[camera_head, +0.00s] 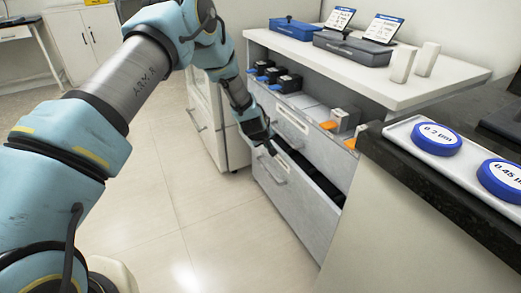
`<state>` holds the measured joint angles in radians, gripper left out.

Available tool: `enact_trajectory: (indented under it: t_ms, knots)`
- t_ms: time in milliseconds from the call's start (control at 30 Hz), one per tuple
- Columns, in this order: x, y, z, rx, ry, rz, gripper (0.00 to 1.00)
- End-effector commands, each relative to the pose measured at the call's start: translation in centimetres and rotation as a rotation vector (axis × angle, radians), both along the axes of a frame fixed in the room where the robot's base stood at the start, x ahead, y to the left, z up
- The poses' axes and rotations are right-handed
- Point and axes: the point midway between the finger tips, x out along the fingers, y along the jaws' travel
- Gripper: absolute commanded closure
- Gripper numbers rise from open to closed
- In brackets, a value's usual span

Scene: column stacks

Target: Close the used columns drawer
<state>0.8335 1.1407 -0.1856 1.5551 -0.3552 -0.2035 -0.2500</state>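A grey drawer unit stands under a white bench top. Its lower drawer (298,205) is partly open, with a dark gap showing along its top edge. No readable label tells me whether it is the used columns drawer. A bar handle (271,169) is on its front. My gripper (268,146) is just above and left of that handle, close to the drawer's upper left front. I cannot tell whether it touches the drawer, and its finger gap is too small to judge. The drawer front above (315,140) has its own handle (290,119).
Black devices (285,83) and orange-tipped pieces (328,125) sit in the open shelf. The bench top (465,88) holds a blue box (294,29) and a dark box (352,49). A dark counter (430,188) stands close on the right. The floor (205,225) before the drawers is clear.

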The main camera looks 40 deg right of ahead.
Motion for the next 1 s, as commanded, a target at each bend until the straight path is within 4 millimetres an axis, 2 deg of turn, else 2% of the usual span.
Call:
enact_trajectory:
  t_ms: [300, 767, 1000]
  knots:
    - [-0.08, -0.88, -0.04, 0.001, 0.0, 0.001, 1.0]
    - [-0.01, -0.85, -0.06, 0.001, 0.0, 0.001, 1.0]
    - [0.75, -0.35, -0.14, 0.0, 0.0, 0.0, 1.0]
